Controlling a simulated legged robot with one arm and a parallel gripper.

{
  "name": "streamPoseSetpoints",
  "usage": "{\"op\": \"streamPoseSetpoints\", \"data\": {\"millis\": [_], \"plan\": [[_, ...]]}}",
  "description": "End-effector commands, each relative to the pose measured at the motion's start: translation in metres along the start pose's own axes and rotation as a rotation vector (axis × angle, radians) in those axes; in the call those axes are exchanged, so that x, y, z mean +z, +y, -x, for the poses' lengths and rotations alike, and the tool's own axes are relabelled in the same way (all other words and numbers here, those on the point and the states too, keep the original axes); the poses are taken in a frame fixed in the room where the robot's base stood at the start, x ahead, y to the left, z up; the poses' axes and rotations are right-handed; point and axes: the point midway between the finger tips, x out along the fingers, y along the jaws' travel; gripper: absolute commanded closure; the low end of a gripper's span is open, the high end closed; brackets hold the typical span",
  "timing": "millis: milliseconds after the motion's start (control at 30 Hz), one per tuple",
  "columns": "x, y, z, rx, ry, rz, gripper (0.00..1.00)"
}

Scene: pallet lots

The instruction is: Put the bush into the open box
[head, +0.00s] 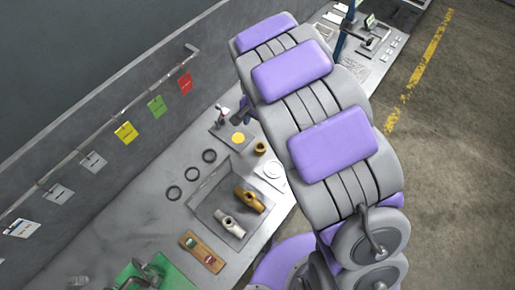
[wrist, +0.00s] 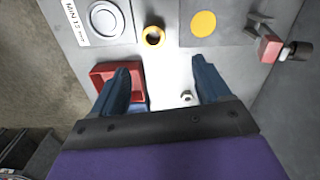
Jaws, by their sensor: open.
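The bush is a short brass ring (wrist: 153,36) standing on the grey bench, just beyond my fingertips in the wrist view. It also shows in the head view (head: 260,149), beside the arm. The open box is a small red tray (wrist: 103,72) at the left finger in the wrist view; that finger covers part of it. My gripper (wrist: 163,75) is open, its two dark blue fingers apart, with nothing held between them. A small pale ring-like part (wrist: 187,97) shows between the fingers, near the palm. I do not make out the box in the head view.
A plate with a yellow disc (wrist: 203,24) and a red-and-grey clamp (wrist: 272,48) stand near the bush. A white card with a ring (wrist: 104,18) lies left of it. A wall with hanging tags (head: 126,132) runs behind the bench.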

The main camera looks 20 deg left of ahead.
Motion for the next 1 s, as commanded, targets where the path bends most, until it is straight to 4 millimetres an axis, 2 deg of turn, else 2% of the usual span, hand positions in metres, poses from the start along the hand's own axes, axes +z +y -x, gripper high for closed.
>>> {"op": "streamPoseSetpoints", "data": {"millis": [33, 300, 567, 867, 1000], "plan": [[0.0, 0.002, -0.013, 0.001, -0.004, -0.001, 0.24], [0.001, 0.004, -0.063, -0.001, -0.006, -0.001, 0.24], [0.002, 0.0, -0.081, 0.0, 0.0, -0.001, 0.24], [0.006, 0.005, -0.122, 0.002, -0.006, -0.002, 0.24], [0.005, 0.005, -0.126, -0.002, -0.003, -0.002, 0.24]]}}
